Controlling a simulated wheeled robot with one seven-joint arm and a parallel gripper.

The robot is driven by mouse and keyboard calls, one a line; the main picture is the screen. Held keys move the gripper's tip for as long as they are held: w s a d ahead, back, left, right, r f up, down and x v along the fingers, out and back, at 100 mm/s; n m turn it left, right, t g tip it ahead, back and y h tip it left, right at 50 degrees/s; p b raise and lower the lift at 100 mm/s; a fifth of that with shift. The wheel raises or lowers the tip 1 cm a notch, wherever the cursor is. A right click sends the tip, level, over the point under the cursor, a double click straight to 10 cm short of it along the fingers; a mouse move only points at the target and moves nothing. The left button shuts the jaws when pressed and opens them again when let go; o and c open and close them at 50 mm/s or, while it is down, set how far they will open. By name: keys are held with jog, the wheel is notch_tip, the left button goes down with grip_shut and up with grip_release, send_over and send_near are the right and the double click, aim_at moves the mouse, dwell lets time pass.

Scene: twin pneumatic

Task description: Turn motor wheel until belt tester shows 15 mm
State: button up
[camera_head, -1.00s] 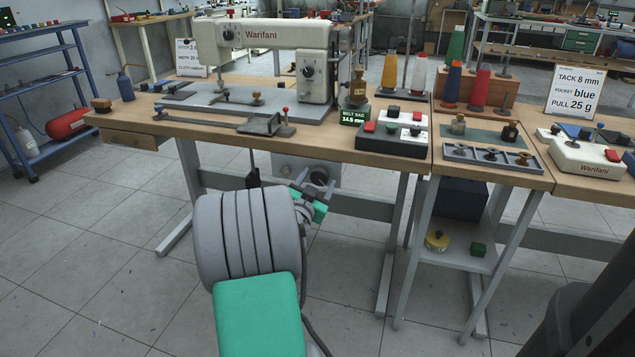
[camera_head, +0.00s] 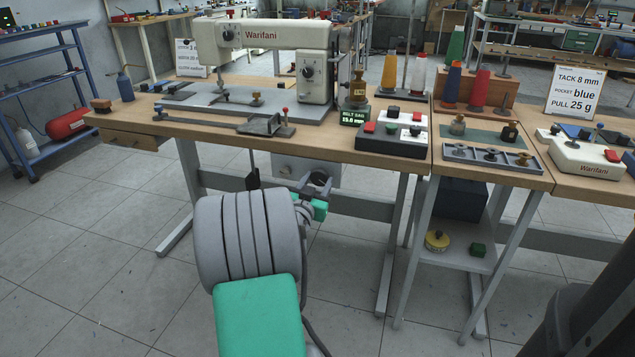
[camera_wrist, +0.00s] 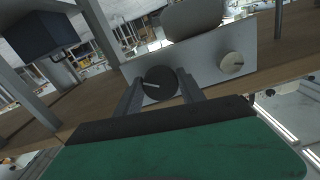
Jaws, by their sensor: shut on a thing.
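The motor wheel (camera_head: 319,178) is a dark round knob on the grey motor box (camera_head: 288,168) under the sewing table. In the wrist view the wheel (camera_wrist: 160,86) shows a pale pointer line and sits between my two fingers. My gripper (camera_wrist: 161,92) is shut on the wheel, one finger on each side. In the head view my gripper (camera_head: 316,190) is partly hidden behind my grey arm.
A pale knob (camera_wrist: 231,65) sits beside the wheel on the motor box. The sewing machine (camera_head: 262,60) stands above on the wooden table (camera_head: 230,132). Table legs (camera_head: 391,245) stand to the right of my arm. The tiled floor in front is mostly clear.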

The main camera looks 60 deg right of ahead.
jog(key=shift+n, duration=0.3)
jog(key=o, duration=1.4)
jog(key=shift+c, duration=0.2)
jog(key=s+a, duration=0.1)
jog(key=a, duration=0.6)
jog(key=shift+a, duration=0.35)
